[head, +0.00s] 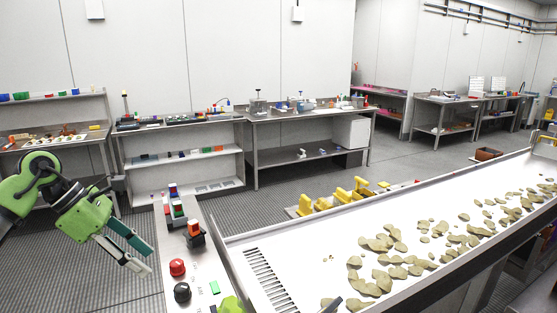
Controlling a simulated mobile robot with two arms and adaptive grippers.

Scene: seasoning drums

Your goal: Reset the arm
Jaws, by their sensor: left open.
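My left gripper (148,260) is at the lower left on its green and black arm. Its two fingers are apart with nothing between them, and they point down and right. It hangs in the air left of the control panel and touches nothing that I can see. A bit of green (232,304) at the bottom edge and a dark tip (333,303) may belong to my right arm. Too little of them shows to tell how the right gripper stands.
A white conveyor tray (310,255) with many greenish-brown chips (380,243) runs from the bottom centre to the right. A control panel (192,270) has red (178,267) and black (182,292) knobs. Benches (300,115) line the back wall. Grated floor lies between.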

